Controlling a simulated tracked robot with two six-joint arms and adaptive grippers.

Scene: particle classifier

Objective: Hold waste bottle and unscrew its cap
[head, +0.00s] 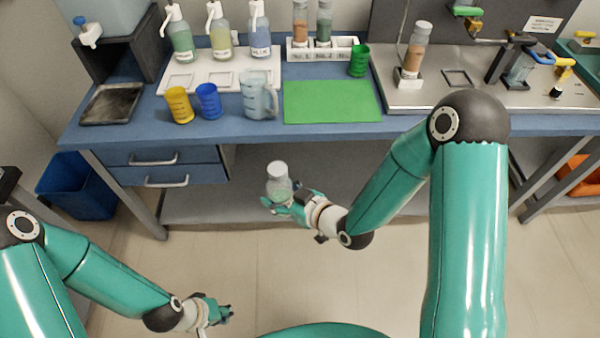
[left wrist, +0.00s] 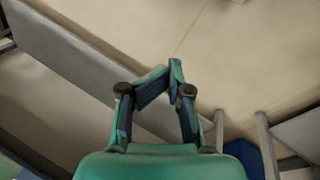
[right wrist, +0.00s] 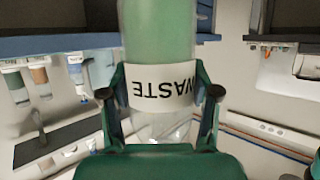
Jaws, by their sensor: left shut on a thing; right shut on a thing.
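The waste bottle (head: 279,187) is upright in the air in front of the bench, with pale green contents and a white cap (head: 277,168) on top. The cap is outside that view. My left gripper (head: 224,312) is low at the bottom left, well apart from the bottle. In the left wrist view, the left fingers (left wrist: 165,80) come together with no object visible between them.
The blue bench (head: 330,128) behind the bottle carries a green mat (head: 332,102), a yellow cup (head: 179,105), a blue cup (head: 209,101), a clear jug (head: 259,97) and pump bottles. A blue bin (head: 76,188) stands at left. Open floor lies between my arms.

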